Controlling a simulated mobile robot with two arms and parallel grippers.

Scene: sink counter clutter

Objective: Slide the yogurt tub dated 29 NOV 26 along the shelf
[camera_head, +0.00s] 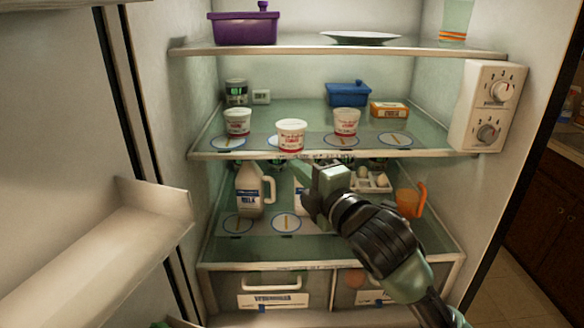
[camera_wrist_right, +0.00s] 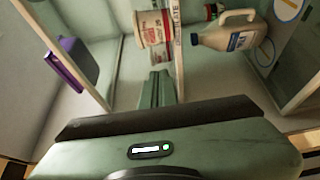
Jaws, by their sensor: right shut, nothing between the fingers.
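Three white yogurt tubs with red print stand on the middle fridge shelf (camera_head: 318,148): a left tub (camera_head: 237,122), a middle tub (camera_head: 291,135) close to the front edge, and a right tub (camera_head: 346,122). Their dates are too small to read. My right gripper (camera_head: 306,172) is shut and empty, in front of the shelf edge and a little below the middle tub. In the right wrist view the shut fingers (camera_wrist_right: 157,76) point toward a tub (camera_wrist_right: 150,28), with a gap between.
Round markers lie along the shelf front. Behind are a blue container (camera_head: 348,94), a butter box (camera_head: 389,109) and a dark jar (camera_head: 236,92). Below stand a milk jug (camera_head: 250,190), an egg tray (camera_head: 371,182) and an orange jug (camera_head: 410,201). A purple box (camera_head: 243,28) sits above.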

